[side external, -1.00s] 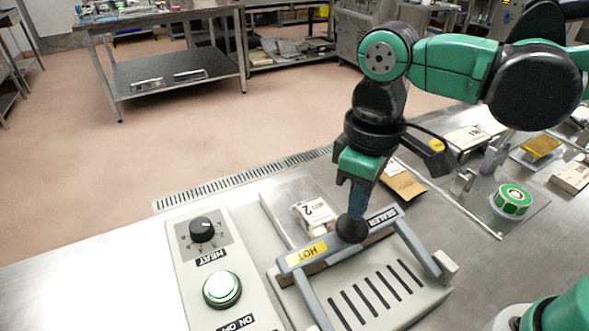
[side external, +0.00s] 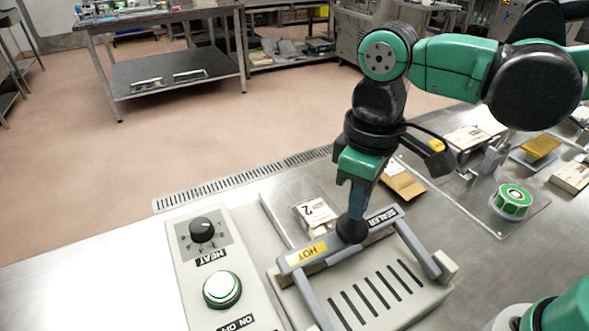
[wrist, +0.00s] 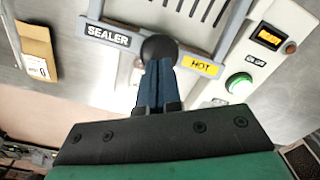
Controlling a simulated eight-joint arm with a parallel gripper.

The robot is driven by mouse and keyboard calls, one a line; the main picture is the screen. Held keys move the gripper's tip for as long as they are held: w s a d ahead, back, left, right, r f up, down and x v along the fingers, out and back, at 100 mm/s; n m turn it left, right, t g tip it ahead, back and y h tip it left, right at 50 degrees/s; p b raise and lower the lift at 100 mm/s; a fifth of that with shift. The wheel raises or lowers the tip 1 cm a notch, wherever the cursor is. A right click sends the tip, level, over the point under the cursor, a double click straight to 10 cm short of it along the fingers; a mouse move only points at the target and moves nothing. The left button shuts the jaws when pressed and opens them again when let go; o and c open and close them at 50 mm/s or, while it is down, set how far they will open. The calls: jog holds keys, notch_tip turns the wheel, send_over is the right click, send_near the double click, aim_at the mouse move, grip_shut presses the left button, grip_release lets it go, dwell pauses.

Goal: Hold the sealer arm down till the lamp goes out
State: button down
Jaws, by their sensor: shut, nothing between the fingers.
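The sealer arm (side external: 300,257) is a grey frame with a SEALER label, a yellow HOT label and a round black knob (side external: 351,230) mid-bar. It lies low across the slotted sealer body (side external: 385,300). My gripper (side external: 354,208) is shut and empty, pointing down, its blue fingertips against the knob. In the wrist view the gripper (wrist: 157,75) meets the knob (wrist: 159,48) between both labels.
A packet marked 2 (side external: 314,211) lies behind the bar. A HEAT dial (side external: 202,229) sits on the left panel. Bare steel bench lies at left.

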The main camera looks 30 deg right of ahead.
aim_at(354, 225)
jog(key=shift+f, duration=0.15)
jog(key=shift+f, duration=1.9)
dwell(4.2)
notch_tip(354, 225, up, 10)
dwell(1.2)
